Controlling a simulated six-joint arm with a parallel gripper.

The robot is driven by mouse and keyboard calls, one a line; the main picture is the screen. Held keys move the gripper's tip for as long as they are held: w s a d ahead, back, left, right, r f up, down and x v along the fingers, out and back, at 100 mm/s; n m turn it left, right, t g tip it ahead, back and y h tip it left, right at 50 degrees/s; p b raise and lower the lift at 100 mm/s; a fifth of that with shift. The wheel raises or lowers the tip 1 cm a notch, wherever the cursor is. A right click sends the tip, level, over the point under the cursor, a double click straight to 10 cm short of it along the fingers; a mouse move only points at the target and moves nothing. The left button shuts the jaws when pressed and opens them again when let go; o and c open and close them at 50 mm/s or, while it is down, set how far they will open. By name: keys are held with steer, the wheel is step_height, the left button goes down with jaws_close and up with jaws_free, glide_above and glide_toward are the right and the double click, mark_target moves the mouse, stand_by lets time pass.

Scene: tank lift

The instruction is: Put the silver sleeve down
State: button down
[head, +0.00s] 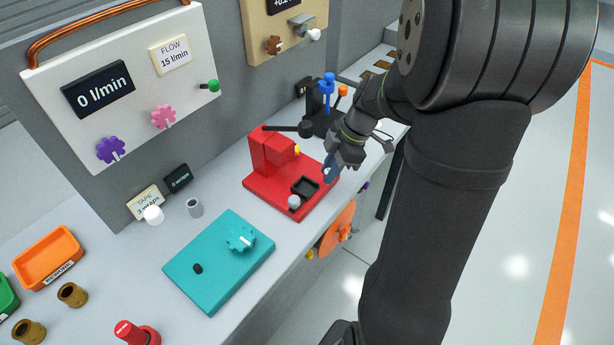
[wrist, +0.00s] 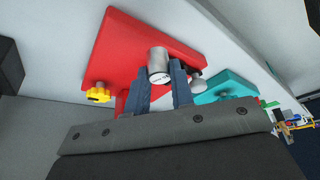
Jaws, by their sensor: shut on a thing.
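My gripper (head: 329,172) is over the right edge of the red fixture (head: 262,185) in the head view, its blue fingers pointing down. In the wrist view, the two fingers of my gripper (wrist: 163,85) are shut on the silver sleeve (wrist: 157,58), a short grey cylinder with a pale, marked end face. The red fixture (wrist: 140,40) fills the view behind it. In the head view the sleeve is hidden by my gripper. Whether it touches the fixture I cannot tell. The fixture has a black square pocket (head: 305,186) left of my gripper.
A grey knob (head: 293,202) and a yellow knob (head: 297,150) are on the red fixture. A teal plate (head: 205,285) lies in front. A black stand (head: 322,115) is behind.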

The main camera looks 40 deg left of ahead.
steer(key=shift+s+a, duration=1)
steer(key=shift+s, duration=0.15)
steer(key=shift+s+a+f, duration=0.25)
steer(key=shift+s+a, duration=0.2)
steer(key=shift+s, duration=0.1)
steer(key=shift+s+a+f, duration=0.2)
steer(key=shift+s+a, duration=0.2)
steer(key=shift+s, duration=0.15)
steer(key=shift+w+f, duration=0.1)
steer(key=shift+f, duration=0.2)
steer(key=shift+f, duration=0.15)
steer(key=c, duration=1.5)
jaws_free()
